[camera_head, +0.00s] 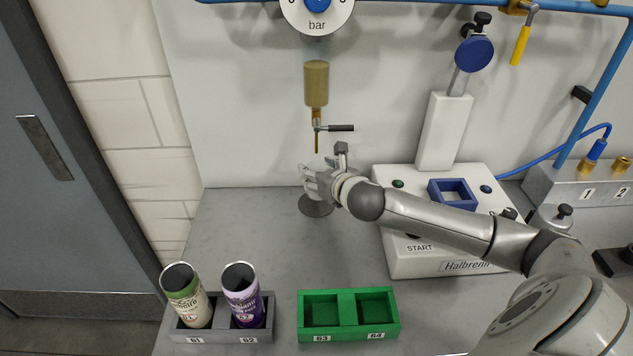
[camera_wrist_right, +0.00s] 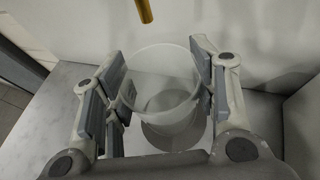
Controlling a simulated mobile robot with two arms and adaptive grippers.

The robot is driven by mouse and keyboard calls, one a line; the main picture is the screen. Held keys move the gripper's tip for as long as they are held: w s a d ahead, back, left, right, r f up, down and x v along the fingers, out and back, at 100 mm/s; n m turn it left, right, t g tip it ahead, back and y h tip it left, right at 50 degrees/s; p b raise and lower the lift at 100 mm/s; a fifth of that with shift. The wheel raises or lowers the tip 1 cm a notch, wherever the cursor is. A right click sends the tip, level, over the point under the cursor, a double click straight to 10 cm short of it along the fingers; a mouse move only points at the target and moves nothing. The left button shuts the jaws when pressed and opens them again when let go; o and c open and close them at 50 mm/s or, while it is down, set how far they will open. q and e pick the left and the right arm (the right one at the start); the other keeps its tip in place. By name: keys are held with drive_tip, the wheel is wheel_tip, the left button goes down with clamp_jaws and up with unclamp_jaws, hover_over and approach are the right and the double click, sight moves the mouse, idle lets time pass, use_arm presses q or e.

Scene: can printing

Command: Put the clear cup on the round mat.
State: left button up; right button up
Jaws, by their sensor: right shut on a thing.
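My right gripper (camera_head: 318,182) is shut on the clear cup (camera_wrist_right: 160,72), which is upright between the fingers in the right wrist view, open end up. In the head view the cup is small and mostly hidden by the gripper. The dark round mat (camera_head: 317,208) lies on the grey bench under the brass spout. In the wrist view the mat (camera_wrist_right: 178,138) shows below and through the cup. The cup is over the mat; I cannot tell whether its base touches it. My left gripper is not in view.
A brass tap (camera_head: 317,118) hangs on the wall above the gripper. A white START machine (camera_head: 440,262) stands to the right. A grey rack (camera_head: 208,336) with two cans and an empty green tray (camera_head: 348,333) are at the front. The bench left of the mat is clear.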

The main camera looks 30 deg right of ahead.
drive_tip(key=shift+w+f, duration=0.35)
drive_tip(key=shift+f, duration=0.1)
drive_tip(key=shift+w+f+p, duration=0.1)
drive_tip(key=shift+f+p, duration=0.2)
drive_tip(key=shift+f, duration=1.35)
drive_tip(key=o, duration=1)
drive_tip(key=shift+f, duration=0.1)
drive_tip(key=b+v, duration=0.1)
drive_tip(key=v, duration=1.1)
